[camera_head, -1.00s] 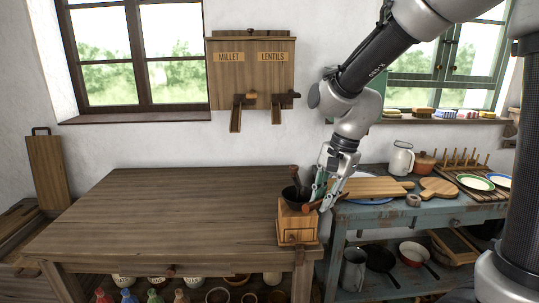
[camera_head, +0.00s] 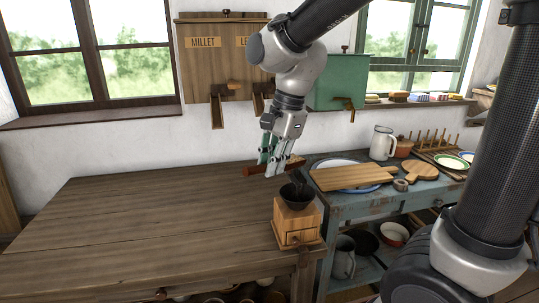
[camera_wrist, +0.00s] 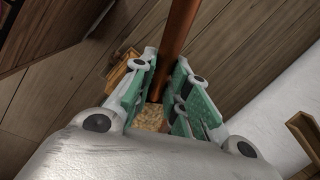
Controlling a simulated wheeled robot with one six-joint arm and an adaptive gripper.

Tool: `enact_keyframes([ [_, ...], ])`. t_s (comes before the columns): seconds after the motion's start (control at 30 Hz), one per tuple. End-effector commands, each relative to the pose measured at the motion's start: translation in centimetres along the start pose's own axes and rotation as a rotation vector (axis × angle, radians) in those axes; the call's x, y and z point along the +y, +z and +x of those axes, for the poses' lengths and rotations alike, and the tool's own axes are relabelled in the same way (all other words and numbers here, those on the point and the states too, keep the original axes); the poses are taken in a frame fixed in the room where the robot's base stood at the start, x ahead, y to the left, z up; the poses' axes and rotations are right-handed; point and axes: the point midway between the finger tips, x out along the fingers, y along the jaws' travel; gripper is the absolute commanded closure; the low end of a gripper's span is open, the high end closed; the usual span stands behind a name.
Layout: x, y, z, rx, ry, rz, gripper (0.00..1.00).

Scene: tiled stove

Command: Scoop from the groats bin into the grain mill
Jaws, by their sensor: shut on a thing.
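My gripper (camera_head: 272,170) is shut on a reddish-brown wooden handle (camera_wrist: 181,30), likely the scoop's. In the head view the held thing lies nearly level, just above the table's back right part. Pale grain (camera_wrist: 150,117) shows between the fingers in the wrist view; the scoop's bowl is mostly hidden, so I cannot tell for sure what holds the grain. The grain mill (camera_head: 297,222), a light wooden box with a drawer and a dark bowl on top, stands at the table's right end, in front and right of my gripper. I cannot identify a groats bin.
Wall bins include one labelled MILLET (camera_head: 203,60), one whose label is partly hidden by my arm, and a green one (camera_head: 342,82). A blue side table (camera_head: 350,205) bears a cutting board (camera_head: 350,178) and jug (camera_head: 381,143). The big table's (camera_head: 150,220) left and middle are clear.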

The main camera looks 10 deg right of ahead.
Motion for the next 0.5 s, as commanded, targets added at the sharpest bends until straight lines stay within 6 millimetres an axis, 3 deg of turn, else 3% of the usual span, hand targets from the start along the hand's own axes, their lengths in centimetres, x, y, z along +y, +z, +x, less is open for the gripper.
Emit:
enact_keyframes([
  [0.5, 1.1, -0.7, 5.1, 0.000, 0.003, 0.000, 1.00],
])
